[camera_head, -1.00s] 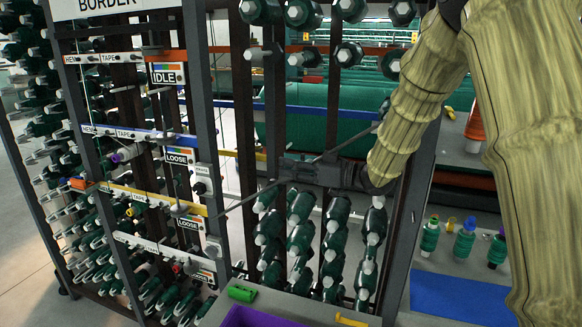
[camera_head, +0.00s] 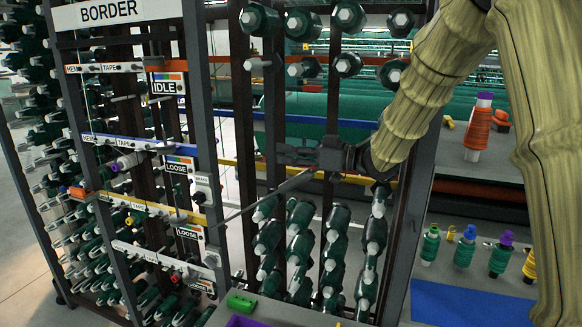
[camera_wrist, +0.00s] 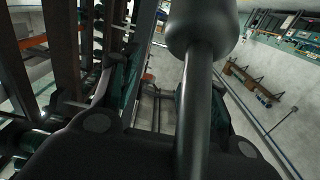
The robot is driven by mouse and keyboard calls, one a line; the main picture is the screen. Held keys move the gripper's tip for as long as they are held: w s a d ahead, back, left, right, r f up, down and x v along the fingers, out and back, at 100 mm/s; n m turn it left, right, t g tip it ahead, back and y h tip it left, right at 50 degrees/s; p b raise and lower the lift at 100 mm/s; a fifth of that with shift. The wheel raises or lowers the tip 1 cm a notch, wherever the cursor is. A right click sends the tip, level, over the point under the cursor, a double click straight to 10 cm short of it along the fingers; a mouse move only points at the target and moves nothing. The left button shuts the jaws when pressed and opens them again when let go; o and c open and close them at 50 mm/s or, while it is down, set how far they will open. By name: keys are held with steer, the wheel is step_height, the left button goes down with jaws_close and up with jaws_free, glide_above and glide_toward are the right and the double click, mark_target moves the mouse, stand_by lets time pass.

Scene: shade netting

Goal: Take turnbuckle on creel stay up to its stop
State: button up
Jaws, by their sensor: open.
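The creel stay (camera_head: 245,210) is a thin dark rod slanting up to the right from the creel frame. Its thicker, darker stretch (camera_head: 296,181), apparently the turnbuckle, lies just below my gripper (camera_head: 284,153). My gripper points left, with its fingers open. The stay's upper end is hidden behind my gripper and arm. In the wrist view a dark cylinder (camera_wrist: 194,105) with a bulging end runs close to the camera, between the gripper's two sides; it looks like the stay or turnbuckle. I cannot tell whether the fingers touch it. No stop is distinguishable.
The creel frame with green bobbins (camera_head: 335,245) stands close behind and below my gripper. Tags reading IDLE (camera_head: 167,84) and LOOSE (camera_head: 177,168) hang at left. A dark upright (camera_head: 410,225) stands right of the bobbins.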

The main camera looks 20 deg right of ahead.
mark_target(298, 182)
step_height(298, 182, up, 3)
steer(key=shift+r, duration=0.15)
stand_by(0.4)
steer(key=shift+s+d+f+g+h, duration=0.15)
steer(key=shift+s+f+g+h, duration=0.3)
steer(key=shift+g, duration=0.45)
steer(key=s+d+f+g+h, duration=0.1)
steer(key=s+d+g+h, duration=0.1)
steer(key=h, duration=0.1)
steer(key=shift+s+d+f, duration=0.2)
steer(key=shift+f, duration=0.2)
steer(key=d+h, duration=0.1)
steer(key=s+d+f+g+h, duration=0.1)
steer(key=d, duration=0.1)
steer(key=s+d+h, duration=0.1)
steer(key=d, duration=0.1)
steer(key=shift+d+f+g+h, duration=0.1)
steer(key=shift+f+g+h, duration=0.15)
steer(key=shift+f+g, duration=0.1)
steer(key=p+x, duration=0.2)
steer(key=x, duration=0.8)
steer(key=shift+w+a+f, duration=0.15)
steer(key=shift+a+f, duration=0.05)
steer(key=shift+a, duration=0.05)
jaws_close()
